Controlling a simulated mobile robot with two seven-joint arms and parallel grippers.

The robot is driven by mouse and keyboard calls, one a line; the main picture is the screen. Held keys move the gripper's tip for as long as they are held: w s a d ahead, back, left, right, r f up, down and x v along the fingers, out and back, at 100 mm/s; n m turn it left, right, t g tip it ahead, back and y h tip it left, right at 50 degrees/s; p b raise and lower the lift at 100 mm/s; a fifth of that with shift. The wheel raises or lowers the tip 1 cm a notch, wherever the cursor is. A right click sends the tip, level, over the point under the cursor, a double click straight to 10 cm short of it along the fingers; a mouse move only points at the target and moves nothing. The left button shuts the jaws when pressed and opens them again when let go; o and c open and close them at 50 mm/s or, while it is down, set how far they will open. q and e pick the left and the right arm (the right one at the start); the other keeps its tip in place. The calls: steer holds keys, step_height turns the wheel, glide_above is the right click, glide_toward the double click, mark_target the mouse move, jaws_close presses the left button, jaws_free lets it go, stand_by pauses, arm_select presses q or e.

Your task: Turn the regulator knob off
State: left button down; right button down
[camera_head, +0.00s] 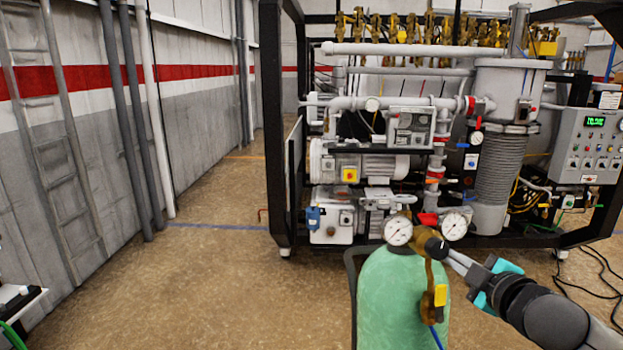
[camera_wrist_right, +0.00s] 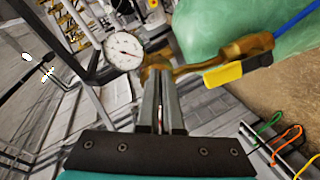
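The green gas cylinder (camera_head: 402,300) stands upright at the bottom middle of the head view. Its brass regulator carries two round white gauges, a left one (camera_head: 398,231) and a right one (camera_head: 454,226). The dark brownish regulator knob (camera_head: 431,243) faces my right arm between the gauges. My right gripper (camera_head: 448,256) comes in from the lower right, with its tips at the knob. In the right wrist view the fingers (camera_wrist_right: 161,75) are close together in front of the brass body (camera_wrist_right: 190,72); they hide the knob there, and contact is unclear. My left gripper is not in view.
A yellow-tagged brass part (camera_head: 440,295) with a blue hose hangs at the cylinder's right side. The black-framed vacuum furnace rig (camera_head: 277,130) stands behind, with a control box (camera_head: 588,145) at right. Cables lie on the floor at right.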

steer(key=shift+a+r+p, duration=0.1)
steer(key=shift+r+p, duration=0.2)
steer(key=shift+r, duration=0.05)
steer(key=shift+f, duration=0.1)
steer(key=d+v, duration=0.1)
steer(key=v, duration=0.5)
steer(key=shift+f+p, duration=0.2)
steer(key=shift+p, duration=0.15)
steer(key=shift+a, duration=0.1)
